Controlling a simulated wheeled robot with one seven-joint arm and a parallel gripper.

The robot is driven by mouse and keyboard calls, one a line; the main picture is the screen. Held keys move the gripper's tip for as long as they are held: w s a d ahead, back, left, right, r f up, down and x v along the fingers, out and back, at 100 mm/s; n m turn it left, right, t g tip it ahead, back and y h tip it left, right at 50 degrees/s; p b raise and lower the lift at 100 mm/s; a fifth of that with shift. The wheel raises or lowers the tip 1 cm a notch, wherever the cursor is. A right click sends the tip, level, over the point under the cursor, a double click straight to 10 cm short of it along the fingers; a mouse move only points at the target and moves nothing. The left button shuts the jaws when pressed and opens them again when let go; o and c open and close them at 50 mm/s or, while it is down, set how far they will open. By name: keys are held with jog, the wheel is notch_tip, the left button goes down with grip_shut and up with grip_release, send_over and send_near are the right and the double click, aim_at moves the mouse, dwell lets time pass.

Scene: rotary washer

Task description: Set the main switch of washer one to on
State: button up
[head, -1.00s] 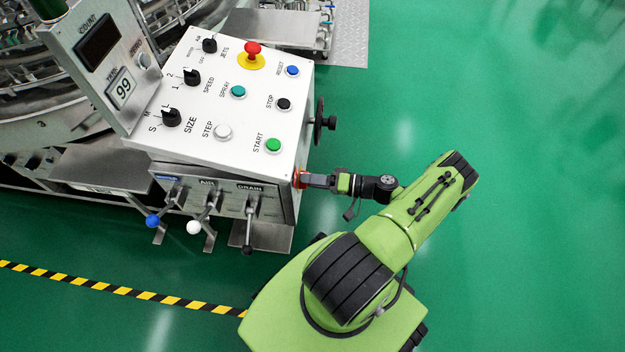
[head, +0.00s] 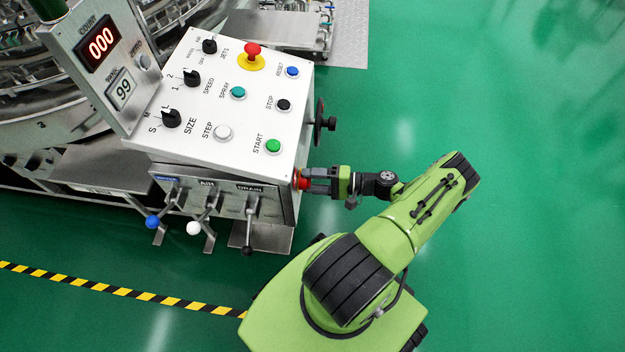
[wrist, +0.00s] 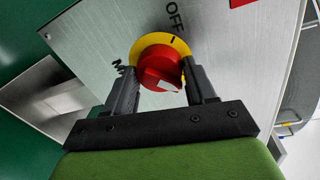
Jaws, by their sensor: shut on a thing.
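The main switch is a red rotary knob (wrist: 160,66) on a yellow ring, on the side of the washer's control box. The word OFF is beside it at the top in the wrist view, and another label at left is partly hidden by a finger. A white mark shows on the knob's face. My gripper (wrist: 163,74) is shut on the knob, one finger on each side. In the head view the knob (head: 303,180) shows red at the box's right side, with my gripper (head: 318,181) reaching it from the right.
The white sloped panel (head: 240,165) carries several buttons and dials. A display (head: 102,43) reads 000 in red. Levers with blue, white and black balls stick out from the front. A black handwheel (head: 321,121) stands out behind my gripper. The green floor at right is clear.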

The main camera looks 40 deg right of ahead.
dwell(0.4)
jog(key=o, duration=1)
jog(key=shift+o, duration=0.2)
jog(key=v, duration=1.5)
jog(key=shift+s+d, duration=0.25)
jog(key=shift+s, duration=0.1)
jog(key=shift+w, duration=0.1)
